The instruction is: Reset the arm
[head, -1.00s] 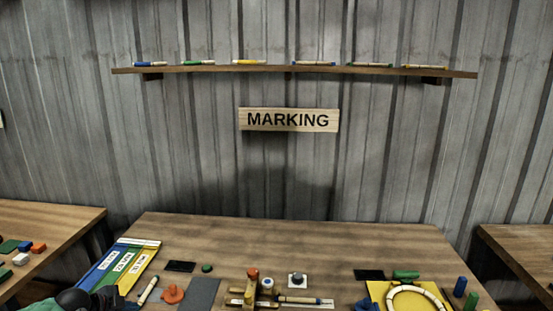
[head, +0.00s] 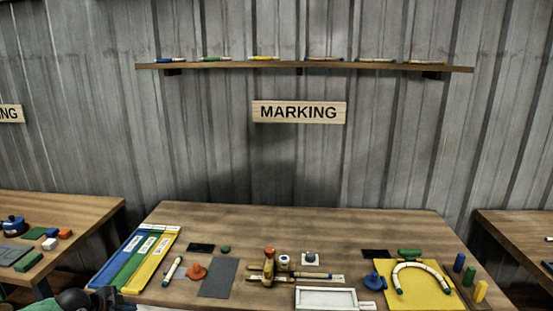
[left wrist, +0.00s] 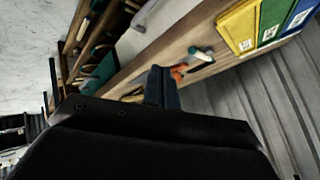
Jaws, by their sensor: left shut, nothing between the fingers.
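My left gripper (left wrist: 163,85) shows in the left wrist view, its dark fingers together with nothing between them, in front of the wooden table. In the head view only a dark part of my left arm shows at the bottom left, below the striped board. My right gripper is in neither view now. The marking table (head: 300,218) holds a blue, green and yellow striped board (head: 138,258), a rattan piece (head: 173,270), an orange piece (head: 196,271) and a wooden clamp-like fixture (head: 268,266). A bent rattan arc (head: 421,265) lies on a yellow board (head: 418,287).
A white tray (head: 327,290) lies at the table's front. Blue, green and yellow pegs stand at the right. A wall shelf (head: 300,69) holds several rattan pieces above a MARKING sign (head: 298,112). Other tables stand left (head: 85,207) and right (head: 520,225), with gaps between.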

